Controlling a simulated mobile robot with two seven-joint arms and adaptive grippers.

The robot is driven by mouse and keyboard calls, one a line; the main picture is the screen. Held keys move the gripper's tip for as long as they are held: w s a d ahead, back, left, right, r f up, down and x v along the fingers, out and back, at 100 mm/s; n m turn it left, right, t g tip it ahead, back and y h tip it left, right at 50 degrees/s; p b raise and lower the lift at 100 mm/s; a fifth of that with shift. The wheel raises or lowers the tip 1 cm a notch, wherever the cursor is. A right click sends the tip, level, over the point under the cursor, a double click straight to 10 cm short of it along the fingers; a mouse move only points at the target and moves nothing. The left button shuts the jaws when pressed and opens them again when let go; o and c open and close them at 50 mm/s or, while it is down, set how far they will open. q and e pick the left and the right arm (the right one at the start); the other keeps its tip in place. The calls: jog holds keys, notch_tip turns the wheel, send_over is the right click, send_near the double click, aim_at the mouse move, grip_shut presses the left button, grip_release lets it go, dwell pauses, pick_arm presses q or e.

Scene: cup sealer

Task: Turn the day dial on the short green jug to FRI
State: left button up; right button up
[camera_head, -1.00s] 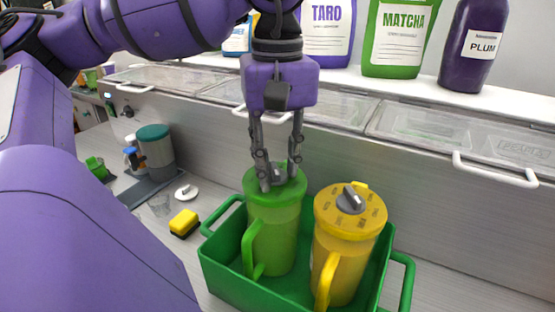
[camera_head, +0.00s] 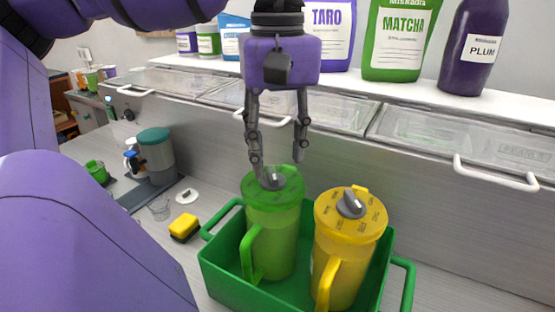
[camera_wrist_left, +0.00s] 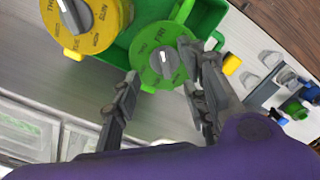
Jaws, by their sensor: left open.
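The short green jug (camera_head: 272,228) stands upright in a green tray (camera_head: 222,262), handle toward the front left. Its green lid carries a grey day dial (camera_head: 272,180). In the left wrist view the green lid (camera_wrist_left: 150,78) shows day words around the dial (camera_wrist_left: 164,62), including what reads as FRI; I cannot tell for sure which word the pointer marks. My left gripper (camera_head: 278,167) points down just above the lid, open, with its fingers spread wide to either side of the dial and nothing between them. My right gripper is not in view.
A yellow jug (camera_head: 347,248) with its own grey dial stands close on the right in the same tray. A yellow sponge (camera_head: 184,227) lies to the left. Behind are a lidded counter with a white handle (camera_head: 497,173) and a shelf of labelled bottles.

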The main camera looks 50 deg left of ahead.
pick_arm(q)
notch_tip(320, 180, up, 9)
jog(key=shift+f, duration=0.2)
dwell(0.6)
